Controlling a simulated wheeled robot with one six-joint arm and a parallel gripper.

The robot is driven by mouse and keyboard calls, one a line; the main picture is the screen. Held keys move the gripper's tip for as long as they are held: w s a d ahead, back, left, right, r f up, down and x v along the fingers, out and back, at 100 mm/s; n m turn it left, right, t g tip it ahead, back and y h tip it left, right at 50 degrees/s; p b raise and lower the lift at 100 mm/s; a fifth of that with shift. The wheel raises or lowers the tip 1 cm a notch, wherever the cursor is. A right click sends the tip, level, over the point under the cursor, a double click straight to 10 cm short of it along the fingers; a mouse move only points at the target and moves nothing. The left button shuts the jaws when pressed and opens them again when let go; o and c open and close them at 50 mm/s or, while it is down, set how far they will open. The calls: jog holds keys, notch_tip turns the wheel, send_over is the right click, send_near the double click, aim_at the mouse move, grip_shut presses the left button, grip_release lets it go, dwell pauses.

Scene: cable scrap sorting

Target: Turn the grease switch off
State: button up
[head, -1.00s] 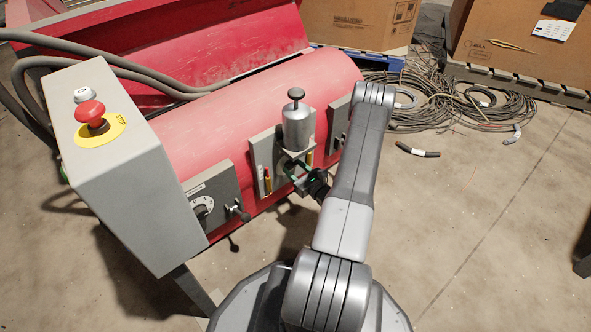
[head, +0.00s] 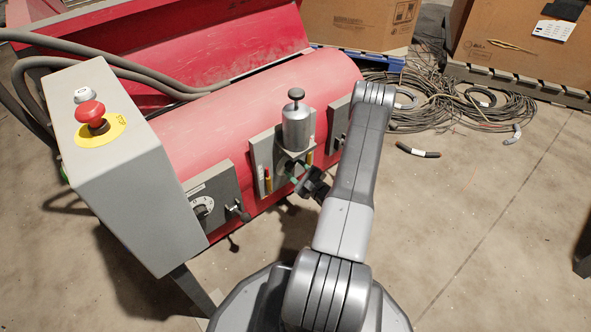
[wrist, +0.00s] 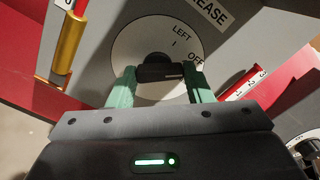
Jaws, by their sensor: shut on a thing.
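The grease switch is a black knob (wrist: 155,72) on a round white dial (wrist: 138,45) marked LEFT and OFF, under a GREASE label (wrist: 212,10) in the wrist view. The knob lies crosswise, with a pale mark toward its right end; OFF is printed above and to the right of that end. My gripper (wrist: 160,76) is shut on the knob, one green finger at each end. In the head view my gripper (head: 299,182) is at the grey panel (head: 262,156) below the silver grease cup (head: 297,128). There the knob is mostly hidden.
Red and yellow sticks stand on both sides of the panel. A control box (head: 125,170) with a red stop button (head: 90,113) stands at left. Another panel (head: 211,197) with a dial and lever is on the red drum (head: 215,110). Cables (head: 455,100) lie on the floor.

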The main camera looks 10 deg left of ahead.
jog(key=shift+n, duration=0.5)
jog(key=o, duration=1)
jog(key=shift+d, duration=0.1)
jog(key=p+v, duration=0.3)
jog(key=v, duration=1)
jog(key=shift+s+d+p, duration=0.2)
jog(key=shift+s+p, duration=0.05)
jog(key=shift+p, duration=0.15)
jog(key=shift+a, duration=0.1)
jog(key=b+x, duration=0.3)
jog(key=x, duration=1)
jog(key=shift+w+a+b, duration=0.25)
jog(key=shift+b, duration=0.15)
